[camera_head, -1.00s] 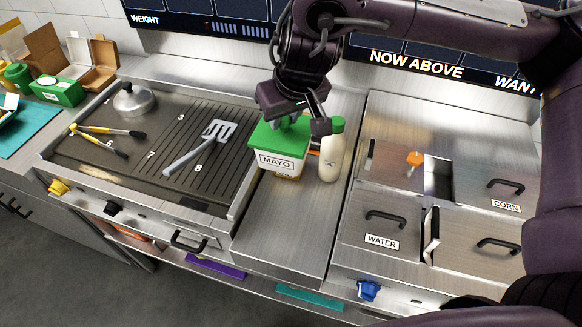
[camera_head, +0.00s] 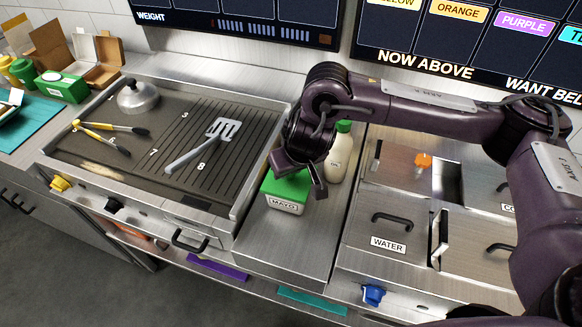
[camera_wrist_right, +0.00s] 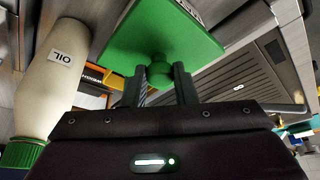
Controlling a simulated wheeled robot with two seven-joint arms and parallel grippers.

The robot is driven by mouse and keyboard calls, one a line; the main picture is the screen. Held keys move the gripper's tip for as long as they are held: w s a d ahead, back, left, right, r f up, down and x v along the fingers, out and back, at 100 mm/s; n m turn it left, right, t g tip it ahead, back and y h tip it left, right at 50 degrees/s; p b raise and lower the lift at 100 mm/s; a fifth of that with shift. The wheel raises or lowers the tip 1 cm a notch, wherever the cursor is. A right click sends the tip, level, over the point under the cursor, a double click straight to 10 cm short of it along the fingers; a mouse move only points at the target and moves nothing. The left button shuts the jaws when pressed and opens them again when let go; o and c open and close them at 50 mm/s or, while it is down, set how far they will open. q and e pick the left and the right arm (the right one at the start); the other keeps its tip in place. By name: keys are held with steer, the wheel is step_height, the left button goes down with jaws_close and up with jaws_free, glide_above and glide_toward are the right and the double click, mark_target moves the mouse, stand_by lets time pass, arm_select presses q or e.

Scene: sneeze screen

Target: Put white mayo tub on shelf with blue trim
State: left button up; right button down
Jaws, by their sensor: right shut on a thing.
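The white mayo tub (camera_head: 284,207) has a green lid (camera_head: 287,183) and a MAYO label, and is over the bare steel counter between the griddle and the steel bins. Its green lid also fills the top of the right wrist view (camera_wrist_right: 165,35). My right gripper (camera_head: 301,174) is shut on the round green knob (camera_wrist_right: 159,71) of the lid, with a finger on each side. I cannot tell whether the tub's base touches the counter. Coloured strips show low at the front: purple (camera_head: 217,267) and teal (camera_head: 312,301). No clearly blue shelf trim shows. My left gripper is out of view.
An oil bottle (camera_head: 338,155) stands just behind the tub, also at left in the right wrist view (camera_wrist_right: 55,75). The griddle (camera_head: 150,160) holds a spatula, tongs and a dome. Lidded bins (camera_head: 390,220) are right. Counter in front of the tub is clear.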

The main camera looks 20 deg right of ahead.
steer(key=shift+f, duration=0.15)
steer(key=c, duration=1.2)
jaws_free()
steer(key=shift+o, duration=0.2)
